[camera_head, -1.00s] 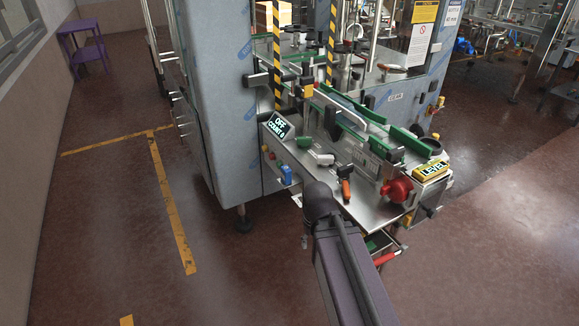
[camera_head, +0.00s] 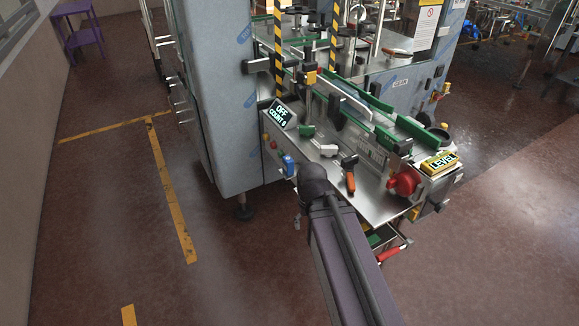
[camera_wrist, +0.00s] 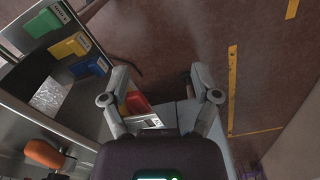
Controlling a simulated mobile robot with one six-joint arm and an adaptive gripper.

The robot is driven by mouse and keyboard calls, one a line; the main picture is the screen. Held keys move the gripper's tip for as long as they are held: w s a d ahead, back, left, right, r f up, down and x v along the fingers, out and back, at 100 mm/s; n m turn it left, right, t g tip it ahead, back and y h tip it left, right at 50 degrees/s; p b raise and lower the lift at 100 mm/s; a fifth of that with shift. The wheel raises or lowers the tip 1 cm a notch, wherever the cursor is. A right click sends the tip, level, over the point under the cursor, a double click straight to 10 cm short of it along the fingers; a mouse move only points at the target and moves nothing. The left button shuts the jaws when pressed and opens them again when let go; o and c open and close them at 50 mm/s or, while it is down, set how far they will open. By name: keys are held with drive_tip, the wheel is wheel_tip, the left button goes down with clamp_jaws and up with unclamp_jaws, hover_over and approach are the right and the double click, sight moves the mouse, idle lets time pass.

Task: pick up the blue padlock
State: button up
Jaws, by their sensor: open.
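The blue padlock (camera_head: 289,165) is a small blue block on the front of the machine in the head view, low on the panel left of my arm's dark end. I cannot pick it out with certainty in the wrist view. My gripper (camera_wrist: 160,76) is open in the wrist view, its two grey fingers spread wide with nothing held between them. In the head view my arm hides most of the gripper, which is below and close to the padlock's side of the machine.
An orange-handled tool (camera_head: 350,180) lies on the steel machine table, near a red round knob (camera_head: 403,182). Open brown floor (camera_head: 90,200) lies left of the machine.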

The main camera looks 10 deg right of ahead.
drive_tip(key=w+a+f+n+h+b, duration=0.1)
drive_tip(key=w+f+n+h+b, duration=0.2)
drive_tip(key=w+n, duration=0.45)
drive_tip(key=n+t+h+b, duration=0.4)
drive_tip(key=n+h, duration=0.6)
drive_tip(key=n, duration=0.4)
approach(284, 162)
drive_tip(key=shift+s+v, duration=0.2)
drive_tip(key=shift+v, duration=0.8)
drive_tip(key=shift+d, duration=0.1)
drive_tip(key=shift+b+x, duration=1.75)
drive_tip(key=shift+x, duration=2.55)
